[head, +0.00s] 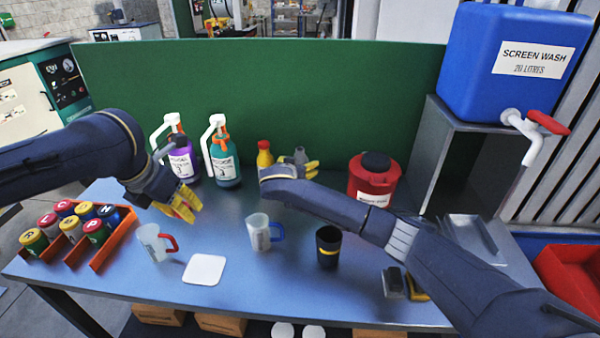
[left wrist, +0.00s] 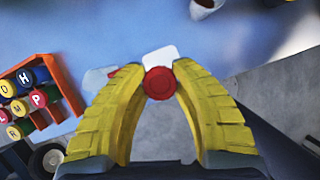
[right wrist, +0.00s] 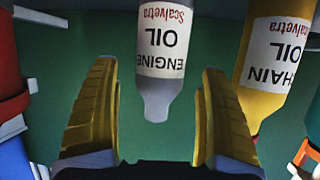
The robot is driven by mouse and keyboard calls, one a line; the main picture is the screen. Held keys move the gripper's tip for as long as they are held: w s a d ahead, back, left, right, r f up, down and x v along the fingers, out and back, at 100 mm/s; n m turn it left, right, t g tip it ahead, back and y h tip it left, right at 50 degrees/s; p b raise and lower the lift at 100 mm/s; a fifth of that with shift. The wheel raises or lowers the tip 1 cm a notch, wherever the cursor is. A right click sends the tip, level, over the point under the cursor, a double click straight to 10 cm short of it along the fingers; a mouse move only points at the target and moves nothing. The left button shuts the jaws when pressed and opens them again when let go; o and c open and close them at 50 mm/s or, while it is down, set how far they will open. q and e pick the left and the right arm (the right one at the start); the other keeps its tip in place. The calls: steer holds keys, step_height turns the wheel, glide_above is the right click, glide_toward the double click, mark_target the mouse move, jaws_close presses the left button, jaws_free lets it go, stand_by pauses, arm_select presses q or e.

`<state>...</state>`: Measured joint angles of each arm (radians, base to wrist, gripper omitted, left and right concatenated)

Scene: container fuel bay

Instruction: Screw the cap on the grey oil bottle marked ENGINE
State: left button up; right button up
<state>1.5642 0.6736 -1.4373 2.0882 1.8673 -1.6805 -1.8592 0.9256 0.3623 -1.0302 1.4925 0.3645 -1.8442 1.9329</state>
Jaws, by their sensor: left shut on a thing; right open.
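The grey ENGINE oil bottle (right wrist: 162,50) appears upside down in the right wrist view, its tapered neck bare of a cap. In the head view its grey top (head: 300,153) shows behind my right gripper (head: 308,168). My right gripper (right wrist: 160,115) is open, its yellow fingers on either side of the neck with gaps; it does not hold the bottle. My left gripper (head: 184,206) is above the left part of the table. In the left wrist view, my left gripper (left wrist: 160,80) is shut on a round red cap (left wrist: 160,83).
A yellow CHAIN oil bottle (head: 265,155) stands beside the grey one. A red canister (head: 373,180), pump bottles (head: 223,160), two jugs (head: 258,232), a black cup (head: 328,246), a white square (head: 204,269) and an orange crate (head: 112,243) of cans stand around. A green panel (head: 300,95) closes the back.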

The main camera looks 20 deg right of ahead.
steer(key=shift+x, duration=1.25)
steer(key=c, duration=1.4)
steer(key=shift+r, duration=0.25)
steer(key=shift+r, duration=9.7)
steer(key=shift+r, duration=0.1)
